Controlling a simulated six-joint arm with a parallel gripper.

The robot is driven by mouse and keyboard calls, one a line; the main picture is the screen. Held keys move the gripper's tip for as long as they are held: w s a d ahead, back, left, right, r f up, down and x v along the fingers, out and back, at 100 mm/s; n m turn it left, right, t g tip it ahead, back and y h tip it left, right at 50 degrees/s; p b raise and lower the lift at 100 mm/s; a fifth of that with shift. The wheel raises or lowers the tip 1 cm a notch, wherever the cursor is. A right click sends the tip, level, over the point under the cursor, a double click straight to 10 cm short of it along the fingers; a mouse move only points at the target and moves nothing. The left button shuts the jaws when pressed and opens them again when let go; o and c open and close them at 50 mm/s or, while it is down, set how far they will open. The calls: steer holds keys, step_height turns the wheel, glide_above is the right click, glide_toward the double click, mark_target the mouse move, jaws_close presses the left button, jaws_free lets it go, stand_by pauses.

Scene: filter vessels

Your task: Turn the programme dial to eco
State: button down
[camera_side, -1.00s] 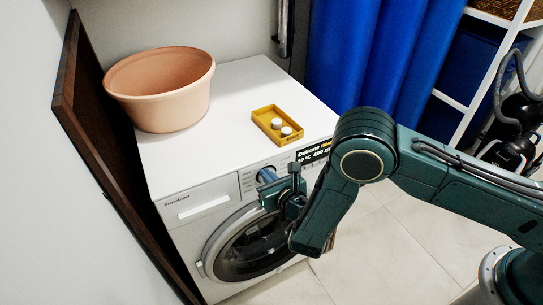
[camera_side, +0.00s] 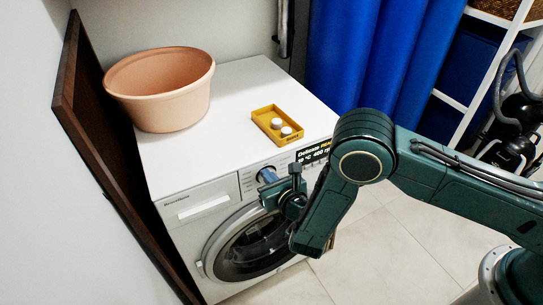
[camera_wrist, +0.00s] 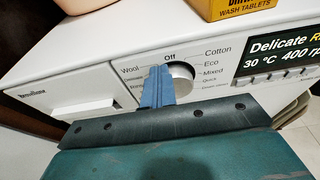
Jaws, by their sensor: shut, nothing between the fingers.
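The dial's pointer mark cannot be made out. The display (camera_wrist: 285,50) reads Delicate, 30 °C and 400 rpm. My gripper (camera_wrist: 158,73) is shut, its blue fingers together and empty, in front of the dial's left part. Touch cannot be told. The fingers also show in the side view (camera_side: 267,174).
The washing machine (camera_side: 235,100) has a closed drawer (camera_wrist: 70,95) left of the dial and a round door (camera_side: 248,248) below. On top stand a terracotta tub (camera_side: 165,108) and a yellow box (camera_side: 264,112) with white tablets. A brown board (camera_side: 88,125) leans at the left.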

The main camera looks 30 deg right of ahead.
steer(key=shift+d, duration=1)
steer(key=shift+d+f, duration=0.15)
steer(key=shift+d, duration=0.4)
stand_by(0.6)
steer(key=shift+d+r, duration=0.15)
steer(key=shift+r, duration=0.3)
steer(key=shift+s, duration=0.15)
steer(key=shift+f+v, duration=0.25)
steer(key=shift+v, duration=0.7)
steer(key=shift+f+v, duration=0.2)
steer(key=shift+v, duration=0.75)
steer(key=shift+f+v, duration=0.25)
steer(key=shift+v, duration=0.65)
steer(key=shift+s, duration=0.15)
steer(key=a, duration=0.1)
steer(key=s+a, duration=0.1)
steer(key=a, duration=0.1)
steer(key=shift+a+f, duration=0.2)
steer(key=shift+a, duration=0.1)
